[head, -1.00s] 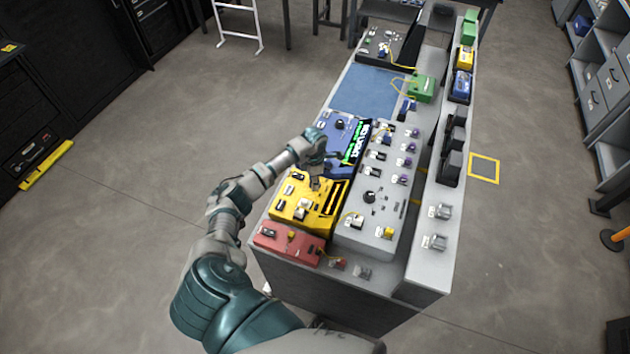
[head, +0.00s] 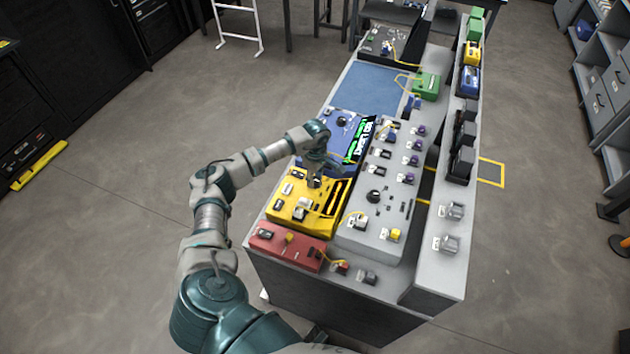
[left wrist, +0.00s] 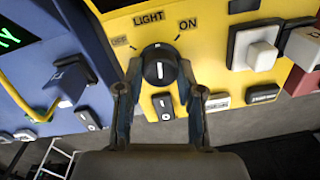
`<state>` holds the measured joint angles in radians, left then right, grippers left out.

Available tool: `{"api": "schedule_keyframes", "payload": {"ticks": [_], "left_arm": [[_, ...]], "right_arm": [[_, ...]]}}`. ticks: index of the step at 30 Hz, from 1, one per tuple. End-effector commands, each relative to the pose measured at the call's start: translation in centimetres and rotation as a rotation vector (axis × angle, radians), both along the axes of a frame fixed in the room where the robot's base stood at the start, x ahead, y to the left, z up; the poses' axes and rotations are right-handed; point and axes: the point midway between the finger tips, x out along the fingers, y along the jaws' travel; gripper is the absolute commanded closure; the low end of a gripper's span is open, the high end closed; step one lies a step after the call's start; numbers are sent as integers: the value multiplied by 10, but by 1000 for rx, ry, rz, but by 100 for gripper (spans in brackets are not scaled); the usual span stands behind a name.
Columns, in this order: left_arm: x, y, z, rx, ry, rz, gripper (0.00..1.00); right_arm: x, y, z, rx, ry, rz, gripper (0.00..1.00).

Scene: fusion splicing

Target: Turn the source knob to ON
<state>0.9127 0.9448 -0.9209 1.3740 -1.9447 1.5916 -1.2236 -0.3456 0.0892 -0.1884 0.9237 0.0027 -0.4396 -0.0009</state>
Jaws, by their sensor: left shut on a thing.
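The source knob (left wrist: 159,66) is round and black with a white line, on the yellow box (left wrist: 235,88) in the left wrist view. Above it are the word LIGHT, a faint OFF to the left and ON to the right. Its white line stands about upright in the picture, between the two labels. My left gripper (left wrist: 160,80) has one finger on each side of the knob and is shut on it. In the head view my left gripper (head: 317,176) is at the far end of the yellow box (head: 295,211) and hides the knob.
A blue box (head: 340,122) with a green-lit screen (head: 359,140) stands just beyond the yellow box. A red box (head: 284,248) is at the near end. A grey panel (head: 357,232) with knobs and connectors lies to the right. A yellow cable (left wrist: 18,98) shows in the left wrist view.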

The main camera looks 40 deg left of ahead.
Motion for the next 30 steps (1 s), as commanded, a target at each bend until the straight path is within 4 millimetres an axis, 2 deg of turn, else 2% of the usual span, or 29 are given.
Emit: {"api": "schedule_keyframes", "payload": {"ticks": [6,15,22,30], "left_arm": [[4,-1,1,0,-14,-205,98],[4,-1,3,0,-13,-460,98],[3,-2,3,2,-13,-599,98],[3,-2,4,2,-13,-678,98]], "right_arm": [[31,7,10,4,-16,-5,60],[60,12,29,7,-29,-10,60],[72,14,41,9,-35,-12,60],[78,15,48,9,-37,-14,60]]}}
